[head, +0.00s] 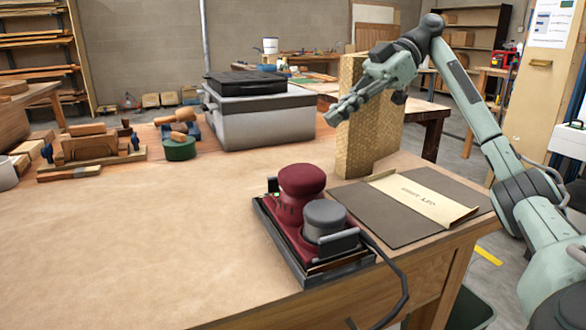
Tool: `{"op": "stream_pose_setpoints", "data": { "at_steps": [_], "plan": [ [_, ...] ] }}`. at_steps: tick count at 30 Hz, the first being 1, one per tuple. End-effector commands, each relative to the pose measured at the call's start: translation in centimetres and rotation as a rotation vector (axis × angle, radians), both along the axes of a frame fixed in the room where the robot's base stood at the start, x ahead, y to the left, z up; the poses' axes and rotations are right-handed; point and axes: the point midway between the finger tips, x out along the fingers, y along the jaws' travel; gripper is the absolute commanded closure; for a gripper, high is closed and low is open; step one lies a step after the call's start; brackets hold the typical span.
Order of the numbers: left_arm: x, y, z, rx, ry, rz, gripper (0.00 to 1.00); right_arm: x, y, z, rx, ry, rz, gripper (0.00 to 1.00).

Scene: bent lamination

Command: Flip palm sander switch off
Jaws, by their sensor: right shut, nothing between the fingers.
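The palm sander (297,207) is dark red with a grey round cap and sits on a dark base near the table's front right edge. A small green-lit part (272,184) shows at its left back side; I cannot tell if it is the switch or how it is set. A black cord (402,285) runs from its right side over the table edge. My right gripper (335,117) is shut and empty, raised above and behind the sander, in front of a tall woven-looking block. It touches nothing that I can see. My left gripper is not in view.
The wooden table (120,250) is clear at front left. A dark mat (385,232) with a labelled paper (425,197) lies right of the sander. The tall tan block (360,145) stands behind it. A grey case (262,115) and wooden tools (90,147) are farther back.

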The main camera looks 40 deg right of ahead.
Motion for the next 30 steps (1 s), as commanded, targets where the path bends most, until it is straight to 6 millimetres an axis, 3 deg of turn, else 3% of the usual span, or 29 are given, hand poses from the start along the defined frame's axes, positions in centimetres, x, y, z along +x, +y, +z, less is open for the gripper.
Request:
{"op": "stream_pose_setpoints", "data": {
  "at_steps": [7, 12, 18, 24, 30],
  "plan": [
    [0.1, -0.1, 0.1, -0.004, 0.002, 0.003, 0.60, 0.4, 1.8, -1.5, -0.002, 0.003, 0.002, 1.00],
    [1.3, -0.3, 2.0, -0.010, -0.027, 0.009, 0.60, 1.0, 4.7, -3.5, -0.002, 0.003, 0.004, 1.00],
    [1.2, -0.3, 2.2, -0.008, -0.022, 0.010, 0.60, 1.8, 8.0, -5.8, -0.001, 0.003, 0.004, 1.00],
    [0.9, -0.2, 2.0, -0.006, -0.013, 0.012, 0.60, 2.0, 8.5, -8.7, -0.001, 0.005, -0.001, 1.00],
    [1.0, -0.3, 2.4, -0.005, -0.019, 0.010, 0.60, 2.0, 8.6, -9.6, 0.000, 0.001, -0.001, 1.00]
  ]
}}
